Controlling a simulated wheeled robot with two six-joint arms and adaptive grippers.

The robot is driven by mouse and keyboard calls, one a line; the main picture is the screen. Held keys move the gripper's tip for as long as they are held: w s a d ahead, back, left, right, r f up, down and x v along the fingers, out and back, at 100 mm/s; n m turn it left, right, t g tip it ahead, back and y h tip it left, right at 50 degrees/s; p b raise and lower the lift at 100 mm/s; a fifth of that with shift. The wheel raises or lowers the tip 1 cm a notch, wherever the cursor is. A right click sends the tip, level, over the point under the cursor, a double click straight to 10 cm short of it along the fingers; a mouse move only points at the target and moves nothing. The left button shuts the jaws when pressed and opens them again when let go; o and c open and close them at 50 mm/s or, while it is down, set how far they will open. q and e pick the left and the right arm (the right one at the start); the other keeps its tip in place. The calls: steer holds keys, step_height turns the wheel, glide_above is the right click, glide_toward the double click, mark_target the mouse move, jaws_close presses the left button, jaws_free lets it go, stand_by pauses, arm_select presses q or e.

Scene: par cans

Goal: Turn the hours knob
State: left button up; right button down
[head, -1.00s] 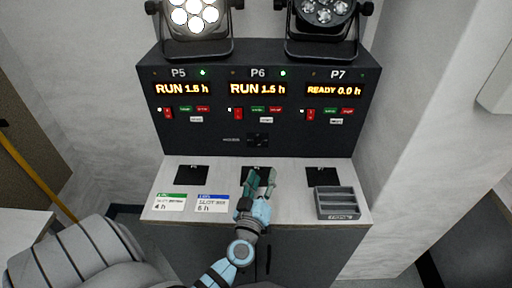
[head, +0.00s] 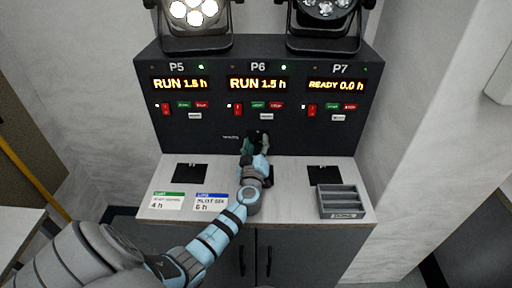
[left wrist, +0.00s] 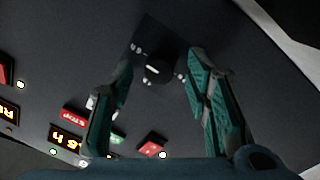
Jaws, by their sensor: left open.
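The hours knob (left wrist: 158,68) is a round black dial with a pale mark, on a dark plate low on the console's front. In the head view the knob (head: 258,136) is mostly hidden by my left gripper. My left gripper (head: 256,146) is right in front of the panel, coming from below. In the left wrist view its green-padded fingers (left wrist: 160,78) are spread wide, one to each side of the knob, with gaps between; it holds nothing. The displays read RUN 1.5 h at P5 (head: 180,84), RUN 1.5 h at P6 (head: 258,84) and READY 0.0 h at P7 (head: 336,86). My right gripper is not in view.
Two par cans (head: 196,14) (head: 326,10) stand on top of the console. On the shelf lie a green-topped card (head: 168,201), a blue-topped card (head: 210,202) and a grey slotted tray (head: 341,201). Red switches and small buttons line the panel above the knob.

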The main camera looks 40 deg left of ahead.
arm_select(q)
jaws_close()
steer(key=shift+n, duration=0.4)
steer(key=n, duration=0.2)
steer(key=shift+n, duration=0.4)
steer(key=n, duration=0.4)
steer(key=shift+f+n, duration=0.15)
steer(key=shift+n, duration=0.15)
steer(key=n, duration=0.4)
steer(key=shift+f+n+y+b, duration=0.15)
steer(key=shift+n+y+b, duration=0.15)
steer(key=shift+n+y, duration=0.1)
steer(key=n+b, duration=0.1)
steer(key=n, duration=0.4)
steer(key=shift+y, duration=0.4)
steer(key=shift+n, duration=0.4)
